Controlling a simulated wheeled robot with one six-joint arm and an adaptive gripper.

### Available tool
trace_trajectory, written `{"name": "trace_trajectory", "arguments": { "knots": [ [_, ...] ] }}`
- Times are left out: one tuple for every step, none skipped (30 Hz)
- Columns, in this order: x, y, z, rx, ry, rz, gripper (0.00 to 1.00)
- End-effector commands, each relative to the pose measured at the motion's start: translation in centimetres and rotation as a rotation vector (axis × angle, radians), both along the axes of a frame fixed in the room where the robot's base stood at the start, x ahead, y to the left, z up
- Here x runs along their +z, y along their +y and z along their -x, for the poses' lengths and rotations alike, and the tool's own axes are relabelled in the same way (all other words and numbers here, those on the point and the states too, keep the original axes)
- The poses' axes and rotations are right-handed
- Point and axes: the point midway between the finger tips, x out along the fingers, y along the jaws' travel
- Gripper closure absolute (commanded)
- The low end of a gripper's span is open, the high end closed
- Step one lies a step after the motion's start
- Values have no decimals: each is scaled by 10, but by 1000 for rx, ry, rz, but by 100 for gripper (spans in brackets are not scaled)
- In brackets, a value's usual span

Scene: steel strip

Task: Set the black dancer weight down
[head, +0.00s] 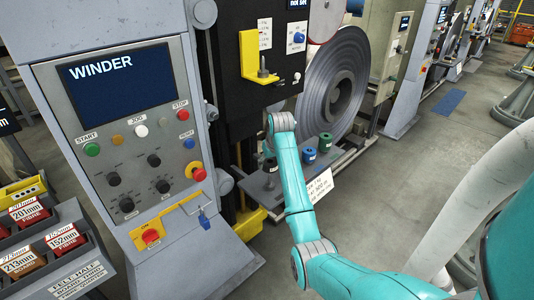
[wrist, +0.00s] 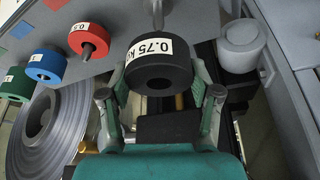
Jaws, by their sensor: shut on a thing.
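The black dancer weight (wrist: 161,66), a short cylinder with a centre hole and a white 0.75 label, sits between the fingers of my gripper (wrist: 163,82) in the wrist view. The gripper is shut on it. In the head view, a dark piece that looks like this weight (head: 270,164) shows just below the end of my arm, over the grey shelf (head: 264,187). My fingers are mostly hidden there. I cannot tell whether the weight touches the shelf.
A red weight (wrist: 88,40), a blue weight (wrist: 47,66) and a green weight (wrist: 14,84) stand in a row on the shelf. The large steel coil (head: 333,90) is close behind. A yellow bracket (head: 251,55) with a post is above. The winder panel (head: 125,130) stands left.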

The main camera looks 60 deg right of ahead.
Motion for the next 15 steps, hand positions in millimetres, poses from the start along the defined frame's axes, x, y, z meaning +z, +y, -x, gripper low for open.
{"name": "trace_trajectory", "arguments": {
  "knots": [
    [1, 0, 0, 0, -3, 2, 100],
    [1, 0, 0, 0, -3, 2, 100],
    [1, 0, 0, 0, -3, 2, 100],
    [1, 0, 0, 0, -3, 2, 100],
    [1, 0, 0, 0, -3, 2, 100],
    [1, 0, 0, 0, -3, 2, 100],
    [1, 0, 0, 0, -3, 2, 100],
    [1, 0, 0, 0, -3, 2, 100],
    [1, 0, 0, 0, -2, 2, 100],
    [2, 0, 0, -1, -3, 1, 100],
    [1, 0, 0, -1, -3, 1, 100],
    [0, 0, 0, -1, -2, 1, 100],
    [-1, 0, 0, -1, -2, 1, 100],
    [-2, 0, 0, -1, -2, 1, 100],
    [-4, 0, 0, -1, -1, 0, 100]
  ]
}}
